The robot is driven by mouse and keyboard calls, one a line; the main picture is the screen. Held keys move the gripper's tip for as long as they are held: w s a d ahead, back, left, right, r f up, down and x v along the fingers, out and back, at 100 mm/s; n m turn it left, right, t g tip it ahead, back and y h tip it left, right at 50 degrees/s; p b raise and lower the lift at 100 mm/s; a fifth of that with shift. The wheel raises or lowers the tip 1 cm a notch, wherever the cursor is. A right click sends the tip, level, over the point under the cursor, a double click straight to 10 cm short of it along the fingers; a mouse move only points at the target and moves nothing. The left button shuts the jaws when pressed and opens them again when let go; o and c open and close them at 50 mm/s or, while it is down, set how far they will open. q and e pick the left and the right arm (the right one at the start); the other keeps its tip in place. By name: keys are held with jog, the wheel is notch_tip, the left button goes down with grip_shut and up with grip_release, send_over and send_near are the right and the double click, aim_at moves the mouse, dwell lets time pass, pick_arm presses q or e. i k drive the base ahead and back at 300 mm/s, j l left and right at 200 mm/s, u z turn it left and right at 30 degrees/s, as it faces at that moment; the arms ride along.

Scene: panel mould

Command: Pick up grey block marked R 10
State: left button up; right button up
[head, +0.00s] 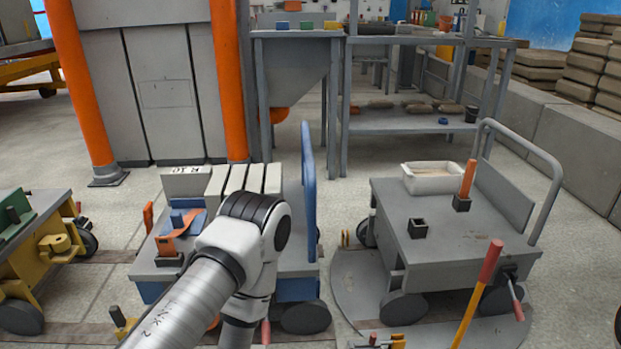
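A pale grey block marked "R 10" (185,184) stands at the back left of the cart with the blue frame (159,274), in the head view. Its dark lettering is on the top edge. Several similar pale blocks (254,178) stand in a row just right of it. My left arm comes in from the bottom, bends in front of these blocks and hides part of the cart. The arm's visible part ends at the bottom edge, so my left gripper is out of view. My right gripper is not in view.
Blue and orange fittings (181,225) sit on the cart, left of my arm. A blue upright rail (308,190) rises at its right. A grey cart (455,240) with a white tray (432,178) stands to the right. A yellow-green cart (35,240) stands left.

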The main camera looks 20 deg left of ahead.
aim_at(184, 181)
jog(key=j+z, duration=0.1)
jog(key=j, duration=0.5)
jog(key=j+z, duration=0.15)
jog(key=j, duration=0.5)
jog(key=j+z, duration=0.1)
jog(key=j, duration=0.5)
jog(key=k+j+z, duration=0.1)
jog(key=j, duration=0.55)
jog(key=j+z, duration=0.15)
jog(key=j, duration=0.45)
jog(key=k+j+z, duration=0.1)
jog(key=j, duration=0.85)
jog(key=k+j, duration=0.15)
jog(key=j, duration=0.25)
jog(key=i+l, duration=0.25)
jog(key=l, duration=0.1)
